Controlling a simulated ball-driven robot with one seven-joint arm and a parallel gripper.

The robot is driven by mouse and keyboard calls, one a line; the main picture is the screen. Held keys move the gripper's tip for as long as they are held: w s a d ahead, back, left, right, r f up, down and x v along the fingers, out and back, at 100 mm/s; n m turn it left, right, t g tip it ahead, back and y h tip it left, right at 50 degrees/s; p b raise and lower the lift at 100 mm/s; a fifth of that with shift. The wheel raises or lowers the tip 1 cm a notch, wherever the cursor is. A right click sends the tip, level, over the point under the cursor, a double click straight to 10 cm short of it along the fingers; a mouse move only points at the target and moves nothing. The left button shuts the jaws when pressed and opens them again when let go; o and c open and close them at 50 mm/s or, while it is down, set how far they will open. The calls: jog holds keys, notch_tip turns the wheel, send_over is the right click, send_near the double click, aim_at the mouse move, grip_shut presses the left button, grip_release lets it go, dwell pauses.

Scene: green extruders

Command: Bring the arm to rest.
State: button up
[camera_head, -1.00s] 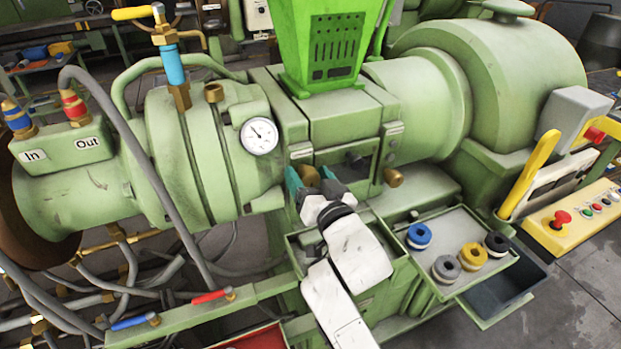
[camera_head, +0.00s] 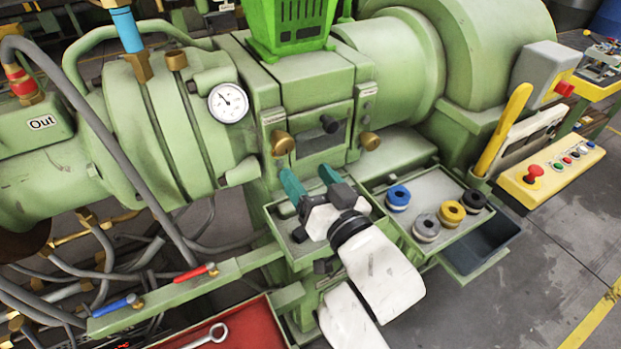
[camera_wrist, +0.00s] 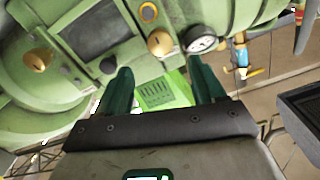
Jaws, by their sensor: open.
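My gripper (camera_head: 308,180) is in the middle of the head view, with its two teal fingers apart and nothing between them. It is in front of the green extruder (camera_head: 185,130), over the left part of the tray ledge and apart from the closed hatch (camera_head: 322,130). My white arm reaches up to it from the bottom of the picture. In the wrist view my gripper (camera_wrist: 160,82) also shows open and empty, with the extruder's brass knobs, gauge and bright green hopper (camera_wrist: 158,92) beyond the fingers.
A tray (camera_head: 428,187) with several ringed spools stands right of my gripper, above a dark bin (camera_head: 482,248). A yellow control box (camera_head: 550,178) is at the right. A red tray (camera_head: 240,330) with a wrench lies at the lower left. Open floor lies at the lower right.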

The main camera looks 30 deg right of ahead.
dwell(0.4)
jog(key=s+d+f+g+h, duration=0.1)
jog(key=s+d+f+g, duration=0.3)
jog(key=f, duration=0.5)
jog(key=s+d+f+g, duration=0.2)
jog(key=s+f+g, duration=0.3)
jog(key=s+f, duration=0.3)
jog(key=s+d+f+n+g, duration=0.1)
jog(key=s+f+g, duration=0.3)
jog(key=s, duration=0.4)
jog(key=s+f+n+g, duration=0.1)
jog(key=s+f+g, duration=0.3)
jog(key=s, duration=0.3)
jog(key=shift+s+d+f+n+y, duration=0.35)
jog(key=shift+f+n+y, duration=0.05)
jog(key=shift+f, duration=0.35)
